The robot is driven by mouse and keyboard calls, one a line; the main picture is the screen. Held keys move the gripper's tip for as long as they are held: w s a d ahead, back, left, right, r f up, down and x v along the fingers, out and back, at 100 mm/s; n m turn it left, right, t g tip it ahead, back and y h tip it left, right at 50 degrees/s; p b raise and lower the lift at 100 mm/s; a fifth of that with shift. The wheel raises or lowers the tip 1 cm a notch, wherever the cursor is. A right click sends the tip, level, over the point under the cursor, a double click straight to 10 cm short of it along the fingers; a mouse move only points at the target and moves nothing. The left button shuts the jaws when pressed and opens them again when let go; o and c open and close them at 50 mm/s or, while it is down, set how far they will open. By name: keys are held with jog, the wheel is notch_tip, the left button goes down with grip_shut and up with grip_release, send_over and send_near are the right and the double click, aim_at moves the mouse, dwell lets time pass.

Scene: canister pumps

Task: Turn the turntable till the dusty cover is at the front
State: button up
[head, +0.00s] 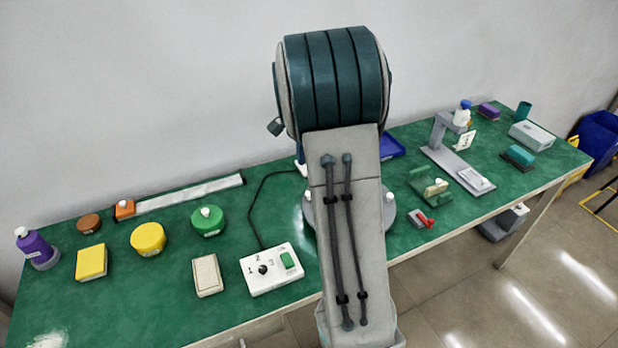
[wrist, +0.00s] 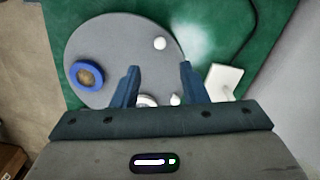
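The turntable is a grey disc; its bare top (wrist: 110,42) fills much of the wrist view, and a sliver of its rim (head: 390,212) shows right of my arm in the head view. On it sit a blue ring with a brown, speckled middle (wrist: 87,76), near the table-edge side, and a small white knob (wrist: 160,43). Two more white pieces show low between my fingers, partly hidden. I cannot tell for sure which piece is the dusty cover. My gripper (wrist: 159,70) is open above the disc, its fingers apart with nothing clearly held. My arm hides it in the head view.
A white control box (head: 272,268) with a dial numbered 1 to 3 and a green switch stands left of my arm. Its black cable runs back. Round yellow (head: 148,238) and green (head: 208,220) lidded items stand farther left. A grey stand (head: 455,165) is at right.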

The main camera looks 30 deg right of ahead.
jog(key=shift+r, duration=2.3)
jog(key=s+a+n+t, duration=0.1)
jog(key=s+a+n, duration=0.6)
jog(key=s, duration=0.4)
jog(key=s+a+n+t, duration=0.2)
jog(key=s+a+n, duration=0.6)
jog(key=s, duration=0.3)
jog(key=shift+s+a+r+n, duration=0.15)
jog(key=shift+s+a+n, duration=0.15)
jog(key=shift+s+a, duration=0.1)
